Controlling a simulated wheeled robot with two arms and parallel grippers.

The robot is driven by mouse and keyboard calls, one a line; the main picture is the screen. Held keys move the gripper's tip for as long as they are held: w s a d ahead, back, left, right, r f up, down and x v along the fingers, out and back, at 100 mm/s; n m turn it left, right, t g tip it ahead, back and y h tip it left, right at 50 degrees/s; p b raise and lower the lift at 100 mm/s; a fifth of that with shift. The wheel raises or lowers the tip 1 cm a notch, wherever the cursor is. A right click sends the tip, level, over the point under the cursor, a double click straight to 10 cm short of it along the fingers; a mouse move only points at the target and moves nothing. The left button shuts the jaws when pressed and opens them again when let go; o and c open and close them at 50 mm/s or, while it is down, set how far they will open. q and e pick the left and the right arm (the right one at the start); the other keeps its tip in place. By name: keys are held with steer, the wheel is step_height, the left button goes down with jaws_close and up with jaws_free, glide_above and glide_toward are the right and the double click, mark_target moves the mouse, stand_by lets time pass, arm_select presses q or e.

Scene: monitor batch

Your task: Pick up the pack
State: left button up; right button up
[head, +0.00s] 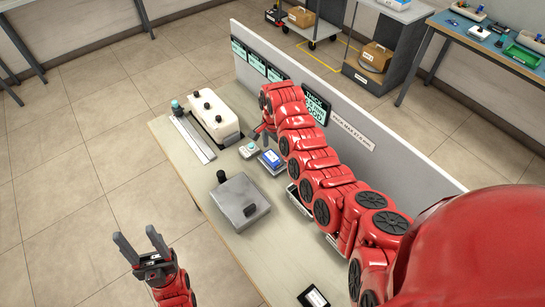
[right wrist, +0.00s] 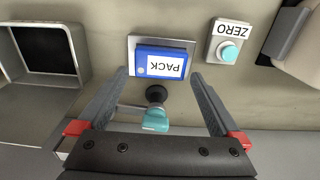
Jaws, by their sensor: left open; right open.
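The pack is a blue box with a white PACK label. It lies on a grey metal plate (right wrist: 133,43) in the right wrist view, where the pack (right wrist: 160,63) is just beyond my open right gripper (right wrist: 159,75), roughly centred between the fingertips. The fingers do not appear closed on it. In the head view the pack (head: 271,158) is on the table beside my right arm, whose gripper is mostly hidden there. My left gripper (head: 136,236) is open and empty, off the table's near left side.
A teal-topped fitting (right wrist: 155,122) with a black round part shows between my right fingers. A ZERO button (right wrist: 229,52) sits beside the pack, and an open dark bin (right wrist: 45,48) opposite. A grey box (head: 240,200), white block (head: 212,115) and upright panel (head: 345,125) stand on the table (head: 225,250).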

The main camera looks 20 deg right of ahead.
mark_target(274, 156)
steer(key=shift+f+p, duration=0.45)
steer(key=shift+f, duration=1.15)
steer(key=c, duration=1.3)
steer(key=shift+r, duration=0.1)
